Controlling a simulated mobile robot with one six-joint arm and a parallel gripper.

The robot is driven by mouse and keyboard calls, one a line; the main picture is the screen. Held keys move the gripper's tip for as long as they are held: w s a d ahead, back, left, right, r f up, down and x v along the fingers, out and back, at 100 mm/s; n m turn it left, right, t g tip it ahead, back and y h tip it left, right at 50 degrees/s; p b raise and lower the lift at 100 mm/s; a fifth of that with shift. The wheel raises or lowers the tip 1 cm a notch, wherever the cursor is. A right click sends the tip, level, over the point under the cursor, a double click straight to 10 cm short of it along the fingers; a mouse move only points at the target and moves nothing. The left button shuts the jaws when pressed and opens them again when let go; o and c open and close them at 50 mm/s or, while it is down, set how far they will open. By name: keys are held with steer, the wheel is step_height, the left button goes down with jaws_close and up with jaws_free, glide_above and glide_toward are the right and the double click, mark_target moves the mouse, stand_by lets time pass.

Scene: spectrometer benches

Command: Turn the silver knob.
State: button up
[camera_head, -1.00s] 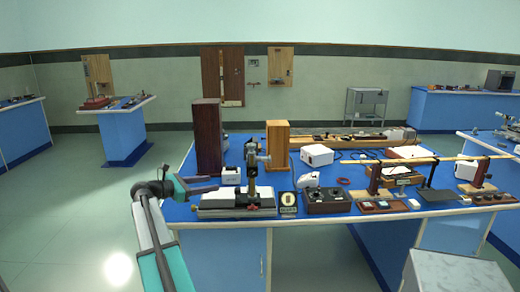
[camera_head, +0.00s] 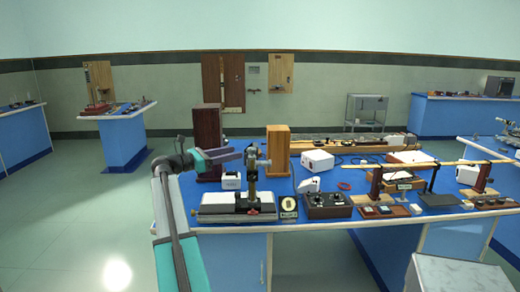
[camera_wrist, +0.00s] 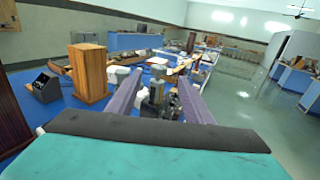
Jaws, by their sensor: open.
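An upright instrument (camera_head: 251,182) with a dark column and silver fittings stands on a white and black base at the bench's front left. A silver part (camera_head: 251,156) shows near its top; I cannot tell for sure that it is the silver knob. My gripper (camera_head: 240,153) is open and empty, with its fingers pointing right at the height of the instrument's upper part. In the wrist view the instrument (camera_wrist: 157,92) appears between the two purple-grey fingers of my gripper (camera_wrist: 159,75), its silver top (camera_wrist: 158,70) near the fingertips' line. No contact is visible.
A dark wooden box (camera_head: 208,140) and a lighter wooden box (camera_head: 278,150) stand behind on the blue bench (camera_head: 215,250). The floor at left is clear.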

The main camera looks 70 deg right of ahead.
mark_target(252, 150)
steer(key=p+x, duration=0.1)
steer(key=x, duration=1.2)
steer(key=shift+s+d, duration=0.1)
steer(key=shift+s, duration=0.05)
